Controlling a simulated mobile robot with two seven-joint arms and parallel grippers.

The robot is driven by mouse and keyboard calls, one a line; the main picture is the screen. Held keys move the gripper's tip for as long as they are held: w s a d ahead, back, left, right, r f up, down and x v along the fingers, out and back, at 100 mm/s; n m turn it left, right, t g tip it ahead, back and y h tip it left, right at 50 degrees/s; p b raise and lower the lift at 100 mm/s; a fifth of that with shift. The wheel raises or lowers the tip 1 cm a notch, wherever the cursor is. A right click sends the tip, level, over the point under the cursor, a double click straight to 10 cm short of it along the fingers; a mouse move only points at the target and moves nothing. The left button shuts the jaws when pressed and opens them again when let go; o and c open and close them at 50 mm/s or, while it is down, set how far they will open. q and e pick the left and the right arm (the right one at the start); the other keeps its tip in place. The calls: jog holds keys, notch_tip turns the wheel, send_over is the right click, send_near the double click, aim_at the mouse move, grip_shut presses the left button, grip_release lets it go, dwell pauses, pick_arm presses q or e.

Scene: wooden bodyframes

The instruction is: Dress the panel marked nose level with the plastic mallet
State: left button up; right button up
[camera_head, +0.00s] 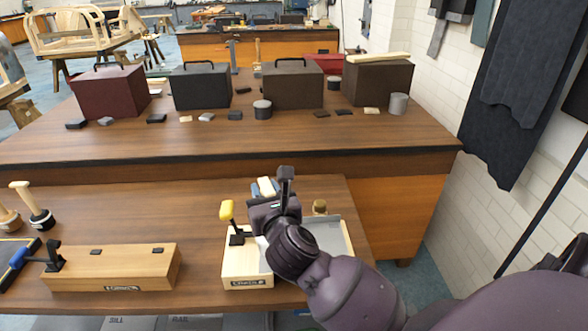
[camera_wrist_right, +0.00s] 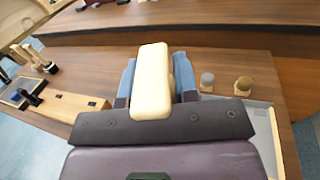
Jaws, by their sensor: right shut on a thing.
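My right gripper (camera_head: 264,187) is over the right part of the near bench, its blue fingers closed on a cream, rounded piece. In the right wrist view this cream piece (camera_wrist_right: 152,75) sits between the two fingers (camera_wrist_right: 155,85); it may be part of the plastic mallet, but the rest is hidden. Below my right wrist is a pale wooden block (camera_head: 246,268) with a small label and a yellow-handled clamp (camera_head: 228,212). A grey sheet (camera_head: 332,236) lies beside it, partly behind my arm. I cannot read the word nose on any label. My left gripper is out of view.
A long wooden block (camera_head: 110,268) with a blue-handled clamp (camera_head: 22,256) lies at left. A mallet (camera_head: 42,219) with a black head stands behind it. The bench between the blocks is clear. Several toolboxes (camera_head: 202,90) stand on the far bench.

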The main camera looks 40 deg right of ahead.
pick_arm(q)
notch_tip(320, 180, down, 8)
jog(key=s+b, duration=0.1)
jog(key=b, duration=0.4)
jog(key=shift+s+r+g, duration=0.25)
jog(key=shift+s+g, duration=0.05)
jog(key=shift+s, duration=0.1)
pick_arm(e)
jog(key=w+d+m+g+h, duration=0.1)
jog(key=d+m+g+h, duration=0.1)
jog(key=d+m+h, duration=0.2)
jog(key=d+h, duration=0.2)
jog(key=d, duration=0.1)
jog(key=shift+w+r+g, duration=0.15)
jog(key=shift+r+g, duration=0.2)
jog(key=shift+g, duration=0.05)
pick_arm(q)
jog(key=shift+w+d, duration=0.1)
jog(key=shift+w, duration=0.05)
pick_arm(e)
jog(key=shift+d+f, duration=0.1)
